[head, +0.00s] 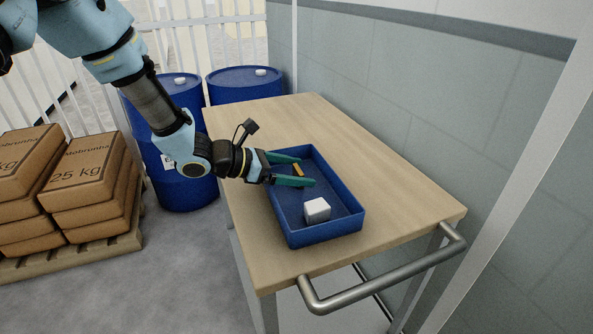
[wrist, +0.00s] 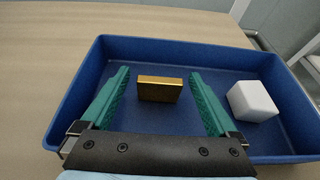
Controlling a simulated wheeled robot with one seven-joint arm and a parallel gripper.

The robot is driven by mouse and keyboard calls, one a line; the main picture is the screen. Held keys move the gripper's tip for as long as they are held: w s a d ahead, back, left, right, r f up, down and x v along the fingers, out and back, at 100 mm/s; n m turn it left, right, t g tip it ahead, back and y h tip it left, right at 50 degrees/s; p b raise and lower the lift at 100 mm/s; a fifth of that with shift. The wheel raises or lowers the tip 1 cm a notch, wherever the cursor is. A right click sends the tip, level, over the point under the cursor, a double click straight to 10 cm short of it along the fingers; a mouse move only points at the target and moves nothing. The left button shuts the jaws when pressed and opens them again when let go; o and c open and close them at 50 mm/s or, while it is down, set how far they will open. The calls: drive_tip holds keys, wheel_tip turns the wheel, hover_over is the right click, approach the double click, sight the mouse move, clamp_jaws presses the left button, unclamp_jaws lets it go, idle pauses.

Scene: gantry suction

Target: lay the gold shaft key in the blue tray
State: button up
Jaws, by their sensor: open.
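The gold shaft key (head: 298,170) is a small gold block. In the wrist view the gold shaft key (wrist: 160,89) shows between my two green fingers, apart from both. It appears to be on the floor of the blue tray (head: 335,232), towards the far end. The blue tray (wrist: 180,46) fills much of the wrist view. My gripper (head: 307,171) is open over the tray, with a finger on each side of the key. In the wrist view my gripper (wrist: 158,75) holds nothing.
A white block (head: 317,209) lies in the tray, right of my fingers in the wrist view (wrist: 252,101). The tray stands on a wooden-topped cart (head: 402,205) with a metal handle (head: 390,277). Blue drums (head: 240,86) stand behind the cart. Stacked sacks (head: 88,180) are at left.

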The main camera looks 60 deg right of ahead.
drive_tip(key=shift+r, duration=0.2)
drive_tip(key=b+v, duration=0.1)
drive_tip(key=v, duration=1.1)
drive_tip(key=shift+f, duration=0.15)
drive_tip(key=shift+w+a, duration=0.2)
drive_tip(key=w+a+m+t+y, duration=0.3)
drive_tip(key=w+a+m, duration=0.1)
drive_tip(key=a, duration=1.2)
drive_tip(key=w+a+m+t+y, duration=0.3)
drive_tip(key=w+a, duration=0.3)
drive_tip(key=a, duration=0.9)
drive_tip(key=w+a+m+t+y, duration=0.3)
drive_tip(key=w+a+m+y, duration=0.1)
drive_tip(key=a, duration=1.2)
drive_tip(key=shift+w+a+m+t, duration=0.3)
drive_tip(key=shift+w+a+t, duration=0.1)
drive_tip(key=shift+w, duration=0.2)
